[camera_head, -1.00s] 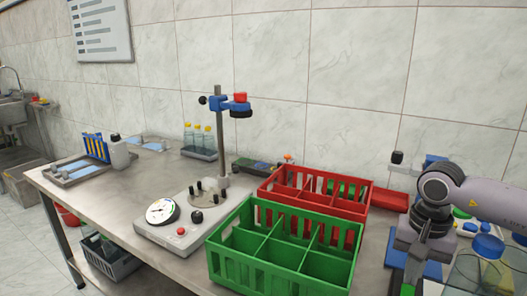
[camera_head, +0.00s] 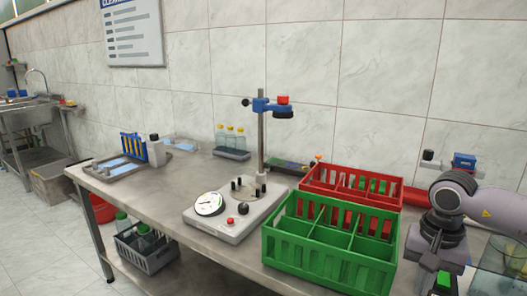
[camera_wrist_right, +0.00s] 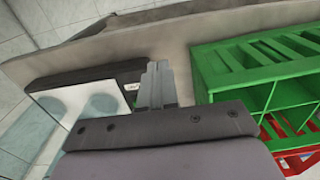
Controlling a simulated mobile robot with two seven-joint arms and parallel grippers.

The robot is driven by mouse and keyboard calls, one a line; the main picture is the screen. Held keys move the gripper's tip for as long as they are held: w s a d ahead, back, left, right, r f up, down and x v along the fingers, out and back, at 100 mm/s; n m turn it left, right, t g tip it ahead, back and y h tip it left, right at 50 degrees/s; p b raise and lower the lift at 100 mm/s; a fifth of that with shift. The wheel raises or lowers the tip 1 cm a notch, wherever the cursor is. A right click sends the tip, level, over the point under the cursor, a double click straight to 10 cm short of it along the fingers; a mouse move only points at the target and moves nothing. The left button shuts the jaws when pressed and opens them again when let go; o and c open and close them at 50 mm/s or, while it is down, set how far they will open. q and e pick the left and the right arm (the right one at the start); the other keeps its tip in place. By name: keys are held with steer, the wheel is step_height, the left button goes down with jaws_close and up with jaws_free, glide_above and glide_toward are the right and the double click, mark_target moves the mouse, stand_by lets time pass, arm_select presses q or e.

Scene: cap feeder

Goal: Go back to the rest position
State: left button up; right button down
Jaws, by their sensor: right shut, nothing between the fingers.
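My right gripper (camera_head: 420,280) hangs pointing down at the right end of the bench in the head view, just right of the green crate. It also shows in the right wrist view (camera_wrist_right: 158,75), with its grey fingers together and nothing between them. There it is over the bench top, between a clear-walled box on the left and the green crate on the right. My left gripper is in neither view.
The green divided crate (camera_head: 275,243) stands at the front of the bench (camera_head: 150,200), with a red crate (camera_head: 385,197) behind it. A tester with a dial (camera_head: 230,230) and post is to its left. A clear container (camera_head: 505,257) stands far right.

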steer(key=s+a+f+m+g+y+p, duration=0.1)
steer(key=s+a+f+m+y, duration=0.25)
steer(key=a, duration=0.75)
steer(key=s+a+m+g+y+p, duration=0.15)
steer(key=s+a+y, duration=0.35)
steer(key=a, duration=0.6)
steer(key=a+r+m+t+y, duration=0.4)
steer(key=a+r+m+y, duration=0.4)
steer(key=m+y, duration=0.4)
steer(key=w+d+f+m+t+h+p, duration=0.1)
steer(key=d+f+m+t+h, duration=0.3)
steer(key=m, duration=0.6)
steer(key=w+d+f+m+t+h+p, duration=0.1)
steer(key=d+m+t+h, duration=0.1)
steer(key=m+t, duration=0.6)
steer(key=w+d+f+m+t+h, duration=0.1)
steer(key=d+f+m+t+h, duration=0.25)
steer(key=m, duration=0.85)
steer(key=s+d+f+m+g+h, duration=0.3)
steer(key=s+d+f+m+h, duration=0.1)
steer(key=f+m, duration=0.4)
steer(key=s+d+f+m+g+h+p, duration=0.1)
steer(key=s+d+f+m+g+h, duration=0.2)
steer(key=s+d+f+m, duration=0.3)
steer(key=s+f+m+h, duration=0.1)
steer(key=s+f+m, duration=0.1)
steer(key=s, duration=0.1)
steer(key=shift+d+g+h, duration=0.3)
steer(key=shift+d+h, duration=0.1)
